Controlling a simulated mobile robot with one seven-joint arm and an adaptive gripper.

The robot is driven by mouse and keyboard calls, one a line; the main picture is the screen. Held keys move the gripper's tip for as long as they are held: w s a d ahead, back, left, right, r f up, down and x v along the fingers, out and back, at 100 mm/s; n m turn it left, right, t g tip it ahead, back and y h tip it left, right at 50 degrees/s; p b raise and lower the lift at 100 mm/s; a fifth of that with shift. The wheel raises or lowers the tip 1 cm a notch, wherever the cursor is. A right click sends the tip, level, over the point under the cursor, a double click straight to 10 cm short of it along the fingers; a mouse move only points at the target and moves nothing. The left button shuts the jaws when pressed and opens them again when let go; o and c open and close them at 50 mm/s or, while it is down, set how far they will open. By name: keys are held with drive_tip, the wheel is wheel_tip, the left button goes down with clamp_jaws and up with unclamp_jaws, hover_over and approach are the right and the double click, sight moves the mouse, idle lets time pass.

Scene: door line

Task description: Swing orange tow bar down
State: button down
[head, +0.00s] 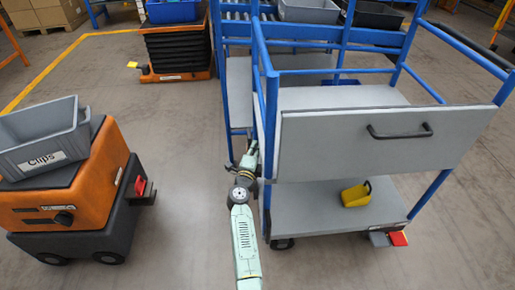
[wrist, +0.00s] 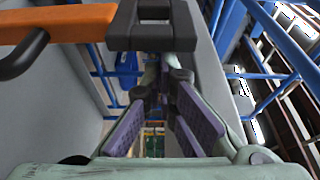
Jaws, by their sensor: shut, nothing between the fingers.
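The orange tow bar (wrist: 60,20) crosses the upper left of the wrist view, close to the camera. Its right end meets a black bracket (wrist: 152,30), and a black curved piece (wrist: 22,55) hangs at its left. I cannot make out the tow bar in the head view. My gripper (head: 251,152) is at the left front post of the blue-framed cart (head: 268,115). In the wrist view my gripper (wrist: 158,95) shows its purple-padded fingers converging, shut and empty, below the bracket in the picture. I cannot tell whether it touches the bar or bracket.
An orange vehicle (head: 85,190) carrying a grey Clips bin (head: 45,140) stands left. The floor (head: 185,150) between is clear.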

drive_tip(key=a+f+n+t+b, duration=0.1)
drive_tip(key=a+f+n+b, duration=0.25)
drive_tip(key=a, duration=0.65)
drive_tip(key=a+f+n+t+b, duration=0.2)
drive_tip(key=a+n+b, duration=0.15)
drive_tip(key=a, duration=0.55)
drive_tip(key=a+f+n+t+y+b, duration=0.1)
drive_tip(key=a+f+n+y+b, duration=0.3)
drive_tip(key=a+f+n+b, duration=0.7)
drive_tip(key=shift+a+f+t+b, duration=0.4)
drive_tip(key=shift+a+f+b, duration=0.95)
drive_tip(key=shift+f+b, duration=1)
drive_tip(key=shift+f, duration=0.2)
